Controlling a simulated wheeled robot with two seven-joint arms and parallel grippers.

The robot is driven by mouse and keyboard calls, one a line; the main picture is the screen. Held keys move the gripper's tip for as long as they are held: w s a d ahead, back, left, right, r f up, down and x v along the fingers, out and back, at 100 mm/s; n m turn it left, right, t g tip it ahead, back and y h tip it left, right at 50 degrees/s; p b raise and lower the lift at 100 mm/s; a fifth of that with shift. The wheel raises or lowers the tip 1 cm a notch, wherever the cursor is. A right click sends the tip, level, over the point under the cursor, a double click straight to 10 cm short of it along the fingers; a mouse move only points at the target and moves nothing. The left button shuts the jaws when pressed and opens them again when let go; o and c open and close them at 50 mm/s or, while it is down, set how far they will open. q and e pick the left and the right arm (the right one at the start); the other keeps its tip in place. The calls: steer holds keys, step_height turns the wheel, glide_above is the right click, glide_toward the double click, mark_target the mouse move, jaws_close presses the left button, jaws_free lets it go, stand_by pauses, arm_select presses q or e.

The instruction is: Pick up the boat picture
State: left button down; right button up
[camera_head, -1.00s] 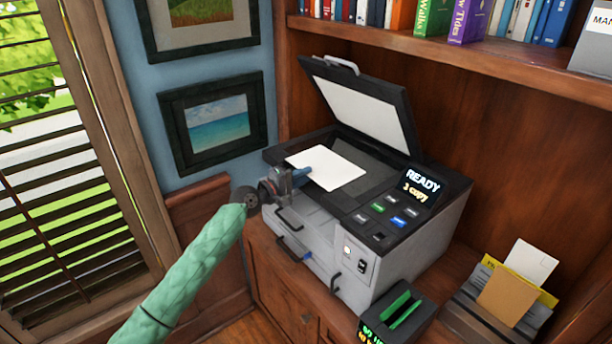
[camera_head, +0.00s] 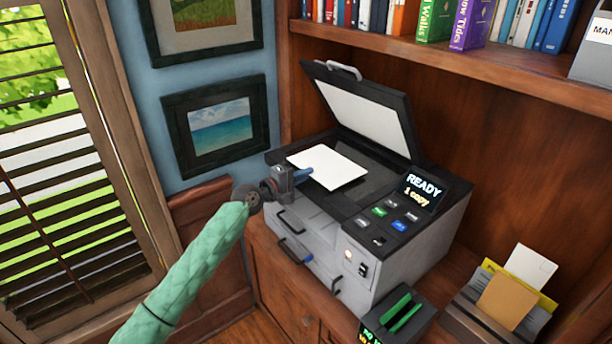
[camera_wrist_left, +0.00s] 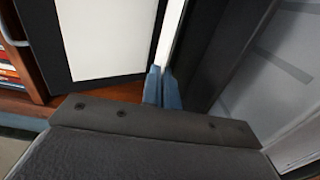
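My left gripper (camera_head: 308,174) is at the left edge of the printer's scanner bed. Its blue fingers (camera_wrist_left: 162,88) are shut on the edge of a white sheet (camera_head: 335,167). The sheet's visible face is blank, and its other face is hidden, so I cannot tell if it is the boat picture. It lies almost flat over the dark bed; I cannot tell if it touches. In the left wrist view the sheet's edge (camera_wrist_left: 170,40) rises between the fingers. No boat shows anywhere. A framed seascape (camera_head: 220,126) hangs on the blue wall. My right gripper is not in view.
The printer (camera_head: 322,256) has its lid (camera_head: 366,112) raised behind the sheet. A bookshelf (camera_head: 450,58) runs above. A black box with a green slot (camera_head: 398,318) and a letter holder (camera_head: 478,312) with envelopes stand in front and right. A shuttered window (camera_head: 60,200) is at left.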

arm_select(q)
steer(key=shift+s+d+r, duration=0.1)
steer(key=shift+r, duration=0.3)
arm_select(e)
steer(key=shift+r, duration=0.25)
